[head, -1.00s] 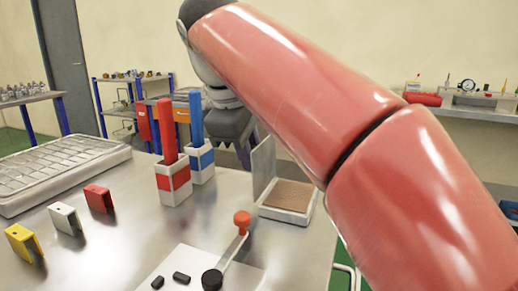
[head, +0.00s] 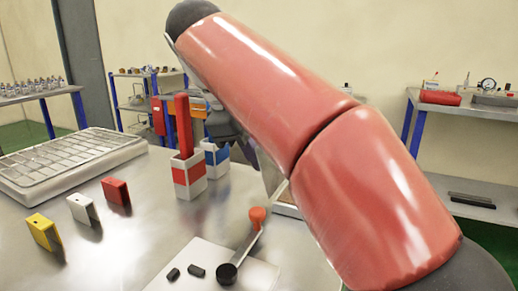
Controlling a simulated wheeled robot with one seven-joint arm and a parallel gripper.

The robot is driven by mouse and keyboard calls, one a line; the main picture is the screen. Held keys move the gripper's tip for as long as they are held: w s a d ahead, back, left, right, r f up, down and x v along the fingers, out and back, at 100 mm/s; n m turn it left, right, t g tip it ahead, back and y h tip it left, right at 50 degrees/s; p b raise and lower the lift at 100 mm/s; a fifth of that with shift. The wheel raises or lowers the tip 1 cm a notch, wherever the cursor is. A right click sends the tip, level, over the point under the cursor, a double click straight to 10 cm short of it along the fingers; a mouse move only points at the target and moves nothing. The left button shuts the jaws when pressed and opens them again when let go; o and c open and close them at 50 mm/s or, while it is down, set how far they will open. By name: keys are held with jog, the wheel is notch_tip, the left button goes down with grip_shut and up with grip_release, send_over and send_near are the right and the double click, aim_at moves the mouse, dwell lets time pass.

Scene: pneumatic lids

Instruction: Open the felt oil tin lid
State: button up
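The felt oil tin (head: 286,211) is mostly hidden behind my red arm; a corner of its pale body shows. Part of its lid (head: 268,172) shows as a pale upright panel at the tin's left side, standing up from it. My gripper (head: 222,127) is dark grey and hangs behind the red and blue holders, left of the lid. It appears apart from the lid. Its fingertips are partly hidden and too small to tell open or shut.
The red holder (head: 188,180) and blue holder (head: 216,160) stand close to my gripper. A white plate (head: 205,262) bears a lever with an orange knob (head: 257,215).

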jog(key=shift+o, duration=1)
jog(key=shift+d, duration=0.1)
